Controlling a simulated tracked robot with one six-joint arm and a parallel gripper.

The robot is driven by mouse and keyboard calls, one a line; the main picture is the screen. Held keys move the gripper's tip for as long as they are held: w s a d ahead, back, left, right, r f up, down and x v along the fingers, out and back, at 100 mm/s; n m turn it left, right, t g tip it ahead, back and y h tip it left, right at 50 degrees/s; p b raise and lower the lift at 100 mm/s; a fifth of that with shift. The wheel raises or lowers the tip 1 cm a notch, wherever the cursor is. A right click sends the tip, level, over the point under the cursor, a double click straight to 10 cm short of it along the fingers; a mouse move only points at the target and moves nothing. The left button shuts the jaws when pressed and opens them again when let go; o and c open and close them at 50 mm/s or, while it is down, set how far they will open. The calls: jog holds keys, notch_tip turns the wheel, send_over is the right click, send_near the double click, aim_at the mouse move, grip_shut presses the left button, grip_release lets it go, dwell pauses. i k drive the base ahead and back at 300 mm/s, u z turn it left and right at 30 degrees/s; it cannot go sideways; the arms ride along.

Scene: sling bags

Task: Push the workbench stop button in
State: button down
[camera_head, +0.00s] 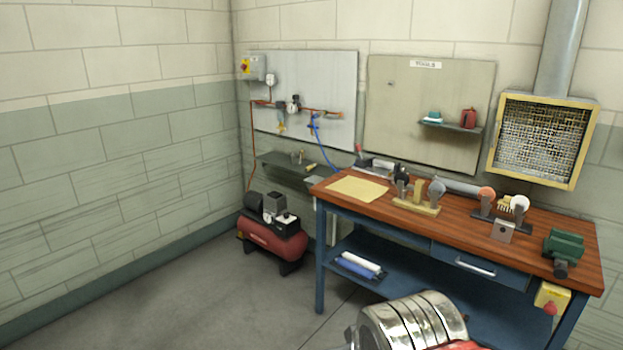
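The workbench (455,225) has a brown wooden top and a blue frame, and stands on the right against the back wall. A yellow box (553,292) is fixed at the bench's right front, below the top. A red button (550,309) sticks out from the lower part of this box. Whether the button is in or out cannot be told at this size. My gripper is not in view. A shiny banded cylinder and a red part at the bottom edge seem to be my own arm.
A green vise (564,250) sits on the bench's right end, above the yellow box. A drawer with a handle (474,267) is left of the box. A red compressor (271,236) stands at the back corner. The grey floor (200,300) at left is clear.

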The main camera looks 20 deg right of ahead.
aim_at(550, 309)
jog(key=z, duration=0.3)
jog(key=i, duration=0.8)
jog(key=z, duration=1)
jog(key=i, duration=0.9)
jog(key=z, duration=0.55)
